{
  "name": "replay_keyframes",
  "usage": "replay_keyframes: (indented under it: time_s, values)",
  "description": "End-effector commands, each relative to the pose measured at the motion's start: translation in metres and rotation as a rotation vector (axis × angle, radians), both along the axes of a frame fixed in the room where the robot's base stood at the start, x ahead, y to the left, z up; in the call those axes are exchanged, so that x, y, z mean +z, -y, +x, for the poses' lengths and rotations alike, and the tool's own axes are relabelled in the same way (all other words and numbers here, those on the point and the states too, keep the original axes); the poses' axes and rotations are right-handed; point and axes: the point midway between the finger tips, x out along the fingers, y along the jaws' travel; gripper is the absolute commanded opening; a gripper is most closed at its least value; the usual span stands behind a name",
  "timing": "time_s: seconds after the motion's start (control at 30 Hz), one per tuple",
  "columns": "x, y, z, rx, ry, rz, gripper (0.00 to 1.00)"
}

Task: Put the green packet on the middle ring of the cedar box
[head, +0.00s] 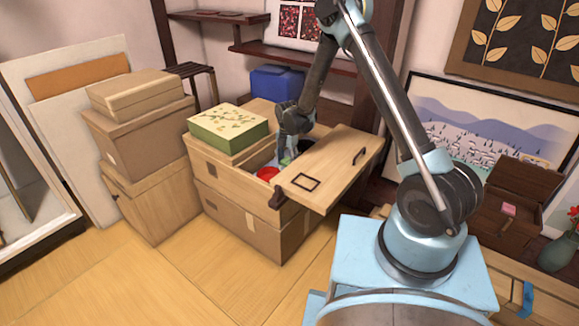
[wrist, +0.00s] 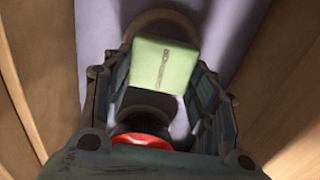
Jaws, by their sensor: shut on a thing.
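The green packet (wrist: 163,66) is held between the two fingers of my gripper (wrist: 160,90) in the wrist view. In the head view only a small green patch of it (head: 287,161) shows under my gripper (head: 287,150). The open cedar box (head: 238,182) has a pale lilac floor (wrist: 98,25), and my fingers reach down inside it. I cannot tell whether the packet touches the ring or the floor.
A red round thing (head: 268,173) sits in the box, and a dark round thing (head: 305,146) lies farther right. A wooden lid (head: 325,170) covers the box's right side. Box walls rise close around my gripper.

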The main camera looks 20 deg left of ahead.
Motion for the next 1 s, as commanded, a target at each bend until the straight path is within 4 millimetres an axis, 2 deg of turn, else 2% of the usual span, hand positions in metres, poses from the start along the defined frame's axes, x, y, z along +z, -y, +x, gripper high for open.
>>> replay_keyframes:
  time_s: [0.2, 0.57, 0.6, 0.67, 1.0]
  values:
    - [-0.024, -0.001, 0.0, 0.0, 0.0, 0.0, 0.37]
    - [-0.027, 0.0, 0.0, 0.0, 0.0, 0.0, 0.37]
    - [-0.027, 0.0, 0.0, 0.0, 0.0, 0.0, 0.58]
    - [-0.027, 0.0, 0.0, 0.0, 0.0, 0.0, 0.72]
    - [-0.027, 0.001, 0.001, -0.002, 0.0, 0.0, 0.74]
